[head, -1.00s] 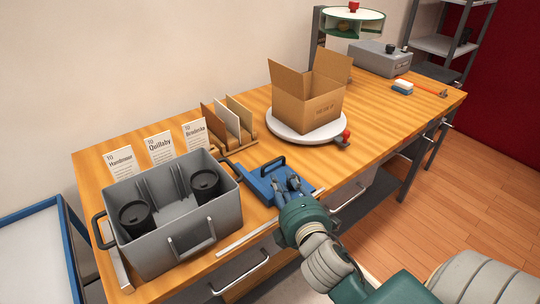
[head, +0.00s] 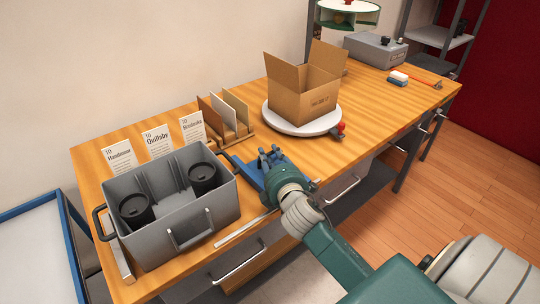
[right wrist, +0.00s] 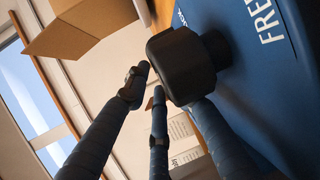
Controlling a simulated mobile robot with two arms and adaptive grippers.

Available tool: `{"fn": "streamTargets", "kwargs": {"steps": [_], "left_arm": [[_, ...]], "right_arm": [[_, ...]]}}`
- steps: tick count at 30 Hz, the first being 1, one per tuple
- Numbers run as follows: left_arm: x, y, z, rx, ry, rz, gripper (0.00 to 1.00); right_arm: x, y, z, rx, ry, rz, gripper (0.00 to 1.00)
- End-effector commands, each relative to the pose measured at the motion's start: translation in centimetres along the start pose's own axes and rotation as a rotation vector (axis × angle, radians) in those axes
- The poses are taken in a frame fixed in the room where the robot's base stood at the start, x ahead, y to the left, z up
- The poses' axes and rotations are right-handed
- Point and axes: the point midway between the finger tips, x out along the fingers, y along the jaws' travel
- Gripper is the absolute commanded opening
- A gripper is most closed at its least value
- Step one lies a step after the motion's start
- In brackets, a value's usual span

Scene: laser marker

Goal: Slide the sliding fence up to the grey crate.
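The sliding fence is a blue block (head: 248,172) on the table, just right of the grey crate (head: 222,209), with a small gap between them. Its black handle (right wrist: 185,65) and blue face with white lettering (right wrist: 245,70) show in the right wrist view. My right gripper (head: 270,158) is over the fence and covers most of it in the head view. Its fingers (right wrist: 160,88) look open around the handle, with a gap seen beside it. The grey crate holds two black-lidded canisters (head: 203,177). My left gripper is not in view.
Three cards (head: 157,144) stand behind the crate. A rack of upright panels (head: 226,117) stands behind the fence. An open cardboard box (head: 305,95) sits on a white turntable (head: 288,126) to the right. A metal rule (head: 243,231) lies along the table's front edge.

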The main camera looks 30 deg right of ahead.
Motion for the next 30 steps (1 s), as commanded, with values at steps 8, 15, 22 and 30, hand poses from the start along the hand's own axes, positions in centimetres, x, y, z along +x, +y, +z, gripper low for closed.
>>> {"fn": "streamTargets", "kwargs": {"steps": [8, 15, 22, 30], "left_arm": [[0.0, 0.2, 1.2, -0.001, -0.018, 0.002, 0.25], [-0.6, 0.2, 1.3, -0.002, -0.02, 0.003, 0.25], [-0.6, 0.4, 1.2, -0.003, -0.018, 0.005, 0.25], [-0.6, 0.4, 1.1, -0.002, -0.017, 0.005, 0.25]], "right_arm": [[0.0, 0.0, 0.0, 0.0, 0.0, 0.0, 0.0], [-0.9, -0.1, -2.1, 0.004, 0.002, -0.004, 0.0], [-1.4, -0.1, -3.2, 0.002, 0.002, -0.003, 0.0], [-1.4, -0.1, -3.2, 0.002, 0.002, -0.003, 0.24]]}}
